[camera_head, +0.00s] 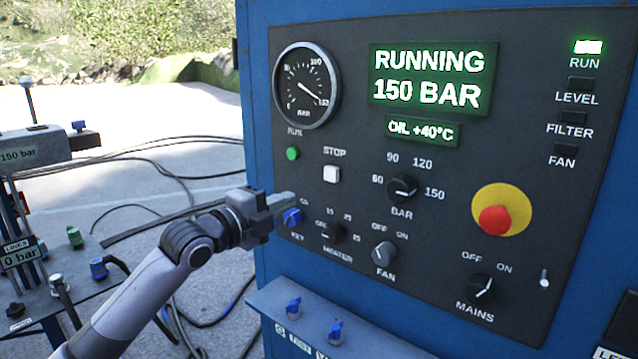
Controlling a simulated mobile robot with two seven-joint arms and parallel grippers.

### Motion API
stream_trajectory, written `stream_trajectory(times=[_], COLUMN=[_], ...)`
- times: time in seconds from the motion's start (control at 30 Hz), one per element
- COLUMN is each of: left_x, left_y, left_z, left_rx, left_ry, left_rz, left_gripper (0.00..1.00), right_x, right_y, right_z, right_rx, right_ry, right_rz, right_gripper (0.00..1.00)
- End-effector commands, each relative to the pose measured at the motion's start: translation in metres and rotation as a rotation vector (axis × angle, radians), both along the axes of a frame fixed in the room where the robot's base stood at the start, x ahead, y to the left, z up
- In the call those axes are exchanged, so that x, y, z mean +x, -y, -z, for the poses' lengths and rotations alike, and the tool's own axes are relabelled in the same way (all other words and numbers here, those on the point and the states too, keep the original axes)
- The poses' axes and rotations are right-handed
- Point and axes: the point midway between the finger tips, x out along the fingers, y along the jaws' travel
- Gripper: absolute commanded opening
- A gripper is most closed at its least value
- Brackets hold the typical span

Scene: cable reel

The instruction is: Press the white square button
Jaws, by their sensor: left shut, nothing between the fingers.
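The white square button (331,174) sits on the dark control panel (440,235) under the word STOP. My left gripper (284,198) is shut and empty. It is below and to the left of the white button, with its fingertips near the panel just above the blue key switch (292,217). A gap shows between the fingertips and the white button in the picture. I cannot tell whether the fingertips touch the panel. The display (432,78) reads RUNNING 150 BAR. My right gripper is not in view.
A green button (292,153) lies up and left of the white one. A red mushroom button (495,219) on a yellow disc and several knobs are to the right. A ledge with blue valves (293,308) juts out below. Hoses lie on the ground at left.

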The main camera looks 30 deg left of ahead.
Motion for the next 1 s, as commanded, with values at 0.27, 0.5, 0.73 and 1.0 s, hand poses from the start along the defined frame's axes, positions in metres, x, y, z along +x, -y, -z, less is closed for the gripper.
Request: stream_trajectory(times=[0.27, 0.5, 0.73, 1.0], left_x=[0.041, 0.077, 0.101, 0.110], left_y=[0.003, 0.006, 0.008, 0.009], left_z=[-0.003, -0.002, -0.002, 0.000], left_rx=[-0.004, -0.004, -0.002, 0.000], left_ry=[0.002, 0.000, 0.001, 0.000], left_rz=[-0.001, 0.000, 0.000, 0.000], left_gripper=[0.00, 0.00, 0.00, 0.00], right_x=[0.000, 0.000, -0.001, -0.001], right_y=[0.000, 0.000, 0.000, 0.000], right_z=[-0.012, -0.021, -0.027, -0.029], right_rx=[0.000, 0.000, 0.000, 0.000], right_ry=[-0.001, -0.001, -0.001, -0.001], right_rz=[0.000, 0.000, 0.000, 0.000], right_gripper=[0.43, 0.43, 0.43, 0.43])
